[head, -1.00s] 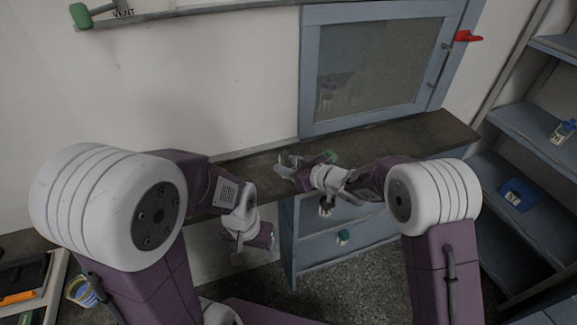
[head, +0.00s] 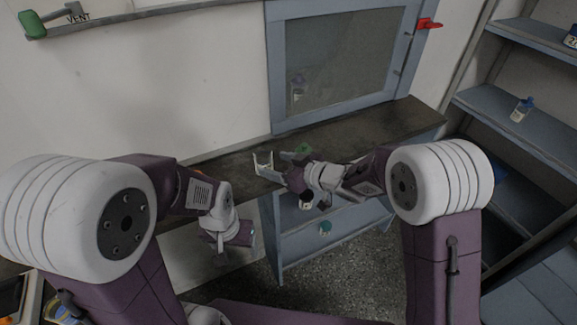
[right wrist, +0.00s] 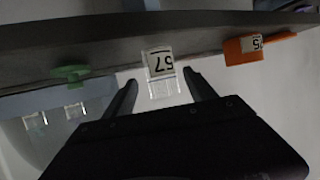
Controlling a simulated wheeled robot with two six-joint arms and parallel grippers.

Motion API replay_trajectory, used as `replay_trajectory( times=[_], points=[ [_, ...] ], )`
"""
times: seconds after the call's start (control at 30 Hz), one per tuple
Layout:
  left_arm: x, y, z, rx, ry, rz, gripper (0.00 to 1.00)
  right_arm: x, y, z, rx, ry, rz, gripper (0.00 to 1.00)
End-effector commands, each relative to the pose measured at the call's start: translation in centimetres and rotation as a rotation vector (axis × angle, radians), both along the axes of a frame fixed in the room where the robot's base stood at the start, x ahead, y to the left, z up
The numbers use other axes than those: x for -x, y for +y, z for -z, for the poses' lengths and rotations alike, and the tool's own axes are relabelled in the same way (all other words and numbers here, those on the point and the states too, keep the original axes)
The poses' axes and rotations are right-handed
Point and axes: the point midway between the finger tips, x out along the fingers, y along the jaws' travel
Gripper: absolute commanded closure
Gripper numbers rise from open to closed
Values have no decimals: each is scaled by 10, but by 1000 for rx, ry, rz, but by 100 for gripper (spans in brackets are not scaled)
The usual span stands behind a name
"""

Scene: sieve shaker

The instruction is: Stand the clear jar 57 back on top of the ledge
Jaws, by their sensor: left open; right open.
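The clear jar 57 (right wrist: 160,68) has a white label. In the right wrist view, which looks upside down, it appears upright on the dark ledge (right wrist: 110,58). In the head view a small pale clear shape at the ledge's near side seems to be this jar (head: 263,158). My right gripper (right wrist: 160,80) is open, its fingers on either side of the jar with visible gaps; it also shows over the ledge (head: 340,140) in the head view. My left gripper (head: 231,237) hangs in front of and below the ledge, away from the jar; its fingertips are unclear.
A green item (right wrist: 72,73) and an orange labelled block (right wrist: 245,48) stand on the ledge either side of the jar. A blue-framed glass cabinet (head: 345,55) rises behind the ledge. Shelves (head: 480,90) stand at right.

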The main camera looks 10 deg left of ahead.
Motion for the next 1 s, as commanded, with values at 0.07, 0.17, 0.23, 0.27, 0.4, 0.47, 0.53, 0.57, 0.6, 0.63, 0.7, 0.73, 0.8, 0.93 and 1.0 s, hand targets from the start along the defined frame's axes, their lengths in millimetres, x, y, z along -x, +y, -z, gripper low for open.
replay_trajectory(
  times=[0.07, 0.17, 0.23, 0.27, 0.4, 0.47, 0.53, 0.57, 0.6, 0.63, 0.7, 0.73, 0.8, 0.93, 1.0],
  points=[
    [0, 0, -3, 0, 0, 0, 29, 9, -16, -9, -1, -1, 3, 35],
    [0, 0, -5, 0, 0, 0, 29, 20, -31, -17, 0, -2, 3, 35],
    [0, 0, -6, 0, 0, 0, 29, 25, -39, -21, 0, -2, 1, 35],
    [0, 0, -7, 0, 0, 0, 29, 27, -42, -22, 0, -1, 2, 35],
    [0, 0, -7, 0, 0, 0, 29, 31, -47, -24, -1, -1, -1, 35],
    [0, 0, -7, 0, 0, 0, 29, 32, -47, -24, -1, -1, -1, 35],
    [0, 0, -7, 0, 0, 0, 29, 32, -47, -24, 0, 0, -1, 35],
    [0, 0, -7, 0, 0, 0, 29, 32, -47, -24, 0, 0, -1, 35],
    [0, 0, -7, 0, 0, 0, 29, 32, -47, -24, 0, 0, -1, 35],
    [0, 0, -7, 0, 0, 0, 29, 32, -47, -24, 0, 0, -1, 35],
    [0, 0, -7, 0, 0, 0, 29, 31, -48, -23, 2, 0, 3, 35],
    [0, 0, -7, 0, 0, 0, 29, 29, -52, -22, 10, 2, 18, 35],
    [0, 0, -7, 0, 0, 0, 29, 18, -78, -14, 68, 20, 127, 35],
    [0, 0, -7, 0, 0, 0, 29, 21, -191, 24, 294, 203, 525, 35],
    [0, 0, -7, 0, 0, 0, 29, 60, -247, 48, 403, 390, 704, 35]
  ],
)
